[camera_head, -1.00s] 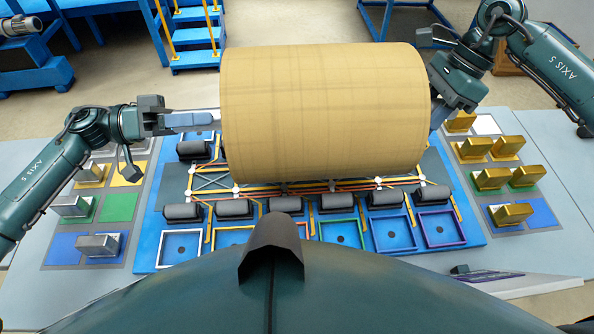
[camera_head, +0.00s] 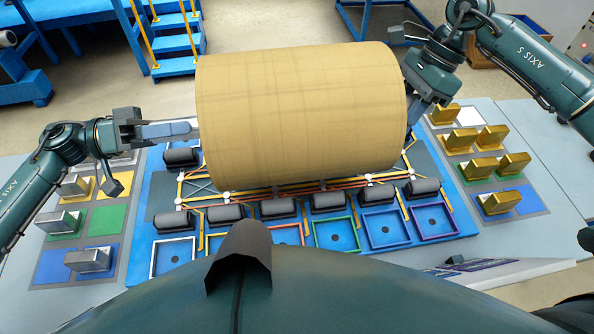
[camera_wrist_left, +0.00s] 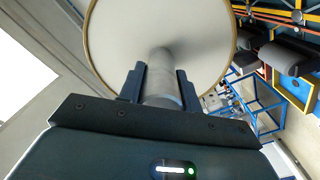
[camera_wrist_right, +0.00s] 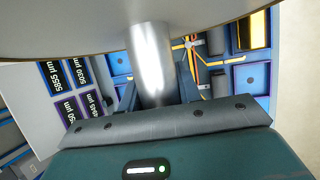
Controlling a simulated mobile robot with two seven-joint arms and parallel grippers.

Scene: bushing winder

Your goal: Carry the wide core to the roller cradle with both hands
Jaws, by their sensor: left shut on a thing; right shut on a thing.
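The wide core (camera_head: 300,112) is a large tan cylinder lying on its side between my two arms. It hides part of the roller cradle (camera_head: 320,186), whose white and orange frame and dark rollers show below and beside it. My left gripper (camera_head: 172,130) is shut on the metal shaft at the core's left end; the left wrist view shows the shaft (camera_wrist_left: 162,85) between the fingers. My right gripper (camera_wrist_right: 158,85) is shut on the shaft (camera_wrist_right: 150,60) at the other end. In the head view the right fingers are partly hidden. I cannot tell whether the core touches the rollers.
Coloured square trays (camera_head: 337,234) line the front of the blue base. Silver blocks (camera_head: 88,260) stand on coloured pads at left, and gold blocks (camera_head: 500,202) at right. Blue steps (camera_head: 175,40) with yellow rails stand behind, on open floor.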

